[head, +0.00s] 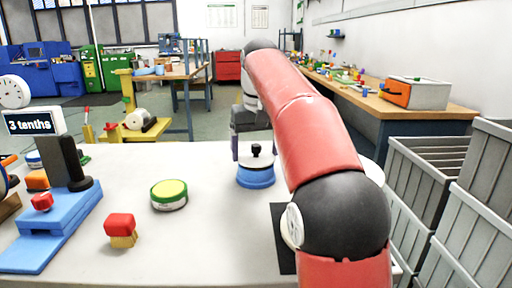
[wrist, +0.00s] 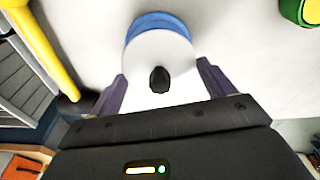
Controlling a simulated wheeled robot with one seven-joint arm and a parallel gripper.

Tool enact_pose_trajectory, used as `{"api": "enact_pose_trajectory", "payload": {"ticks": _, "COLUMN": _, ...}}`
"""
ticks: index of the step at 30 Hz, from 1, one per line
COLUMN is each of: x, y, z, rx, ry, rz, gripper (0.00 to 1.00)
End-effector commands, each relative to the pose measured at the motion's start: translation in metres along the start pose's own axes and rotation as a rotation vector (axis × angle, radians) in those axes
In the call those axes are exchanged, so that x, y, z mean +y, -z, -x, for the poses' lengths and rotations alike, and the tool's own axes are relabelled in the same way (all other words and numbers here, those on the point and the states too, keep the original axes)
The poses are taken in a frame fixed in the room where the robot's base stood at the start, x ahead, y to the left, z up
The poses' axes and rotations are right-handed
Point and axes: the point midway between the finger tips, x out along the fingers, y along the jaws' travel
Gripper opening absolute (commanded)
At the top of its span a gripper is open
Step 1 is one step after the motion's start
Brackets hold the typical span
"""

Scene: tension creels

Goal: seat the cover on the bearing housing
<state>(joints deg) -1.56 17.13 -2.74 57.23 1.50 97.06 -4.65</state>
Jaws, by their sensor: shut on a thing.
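The cover (wrist: 150,53) is a pale round disc with a black knob (wrist: 159,80) in its middle. In the head view its knob (head: 255,150) stands up above the blue bearing housing (head: 256,180). The cover is over the housing, and a blue arc of the housing (wrist: 158,20) shows past its far edge in the wrist view. I cannot tell whether the cover sits flush. My gripper (wrist: 162,72) is shut on the cover, with a purple finger at each side. In the head view my red arm partly hides the gripper.
A blue stand (head: 50,235) with a dark post is further left. Grey crates (head: 465,225) stand at the right. Table between tin and housing is clear.

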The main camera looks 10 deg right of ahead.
Motion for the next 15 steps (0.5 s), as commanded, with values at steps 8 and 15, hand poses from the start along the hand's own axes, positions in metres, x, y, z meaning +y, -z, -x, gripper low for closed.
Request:
{"api": "enact_pose_trajectory", "payload": {"ticks": 8, "x": 0.0, "y": -0.0006, "z": -0.0035, "rx": 0.0, "ry": 0.0, "rz": 0.0, "gripper": 0.59}}
{"api": "enact_pose_trajectory", "payload": {"ticks": 15, "x": 0.0, "y": -0.0011, "z": -0.0064, "rx": 0.0, "ry": 0.0, "rz": 0.0, "gripper": 0.59}}
